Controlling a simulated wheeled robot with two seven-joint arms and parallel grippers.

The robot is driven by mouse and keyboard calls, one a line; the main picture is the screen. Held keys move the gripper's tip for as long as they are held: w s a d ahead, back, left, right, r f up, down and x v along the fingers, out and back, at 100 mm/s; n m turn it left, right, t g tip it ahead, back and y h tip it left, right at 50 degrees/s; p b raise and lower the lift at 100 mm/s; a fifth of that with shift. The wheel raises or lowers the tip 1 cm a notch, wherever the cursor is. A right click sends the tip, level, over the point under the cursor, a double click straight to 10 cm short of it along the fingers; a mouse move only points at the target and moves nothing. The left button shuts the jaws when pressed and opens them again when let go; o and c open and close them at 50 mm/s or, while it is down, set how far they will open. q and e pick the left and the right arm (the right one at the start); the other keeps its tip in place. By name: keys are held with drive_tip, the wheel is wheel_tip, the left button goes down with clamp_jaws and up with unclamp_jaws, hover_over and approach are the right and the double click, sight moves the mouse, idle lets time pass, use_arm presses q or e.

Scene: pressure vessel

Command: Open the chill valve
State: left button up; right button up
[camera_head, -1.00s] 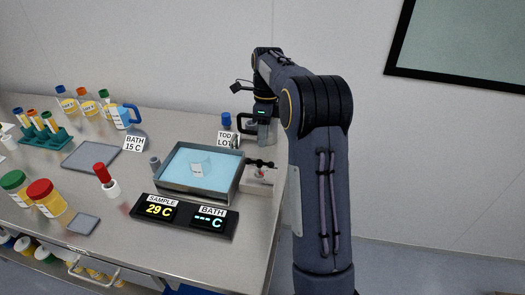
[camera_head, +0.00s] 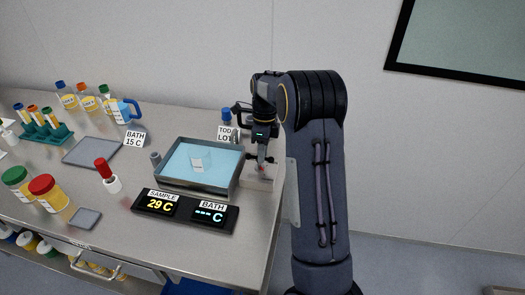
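The bath (camera_head: 170,176) is a metal tray of light blue water with a clear vessel (camera_head: 197,163) in it. A small pale valve block (camera_head: 257,184) sits against the bath's right side. In the earlier frame it carries a dark handle and a red spot; now my gripper mostly covers these. My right gripper (camera_head: 262,160) points down right over the valve block, at the height of its handle. Its fingers are small and dark, and I cannot tell whether they touch or close on the handle. My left gripper is out of view.
A display (camera_head: 185,210) in front of the bath reads sample 29 C and bath "--- C". A "BATH 15 C" card (camera_head: 134,138) and a "TOD LOT" card (camera_head: 227,134) stand behind. Red-capped (camera_head: 47,193) and green-capped jars stand at left. The table's right edge is close to the valve.

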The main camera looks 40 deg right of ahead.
clamp_jaws()
drive_tip(key=shift+n, duration=0.3)
drive_tip(key=n, duration=0.1)
drive_tip(key=n+p, duration=0.1)
drive_tip(key=shift+w+r+n+h, duration=0.1)
drive_tip(key=shift+w+n+h, duration=0.1)
drive_tip(key=shift+n+h, duration=0.1)
drive_tip(key=n+p, duration=0.1)
drive_tip(key=n, duration=0.2)
drive_tip(key=shift+w+n+g+h, duration=0.15)
drive_tip(key=shift+n+g+h, duration=0.15)
drive_tip(key=shift+n+g, duration=0.1)
drive_tip(key=n, duration=0.3)
drive_tip(key=n+h, duration=0.1)
drive_tip(key=n, duration=0.1)
drive_tip(key=shift+w+a, duration=0.15)
drive_tip(key=shift+w, duration=0.1)
drive_tip(key=n, duration=0.3)
drive_tip(key=n+h+b, duration=0.1)
drive_tip(key=n, duration=0.1)
drive_tip(key=shift+w+a+n, duration=0.1)
drive_tip(key=shift+a+n, duration=0.1)
drive_tip(key=shift+n, duration=0.2)
drive_tip(key=shift+t, duration=0.3)
drive_tip(key=shift+o, duration=1.4)
unclamp_jaws()
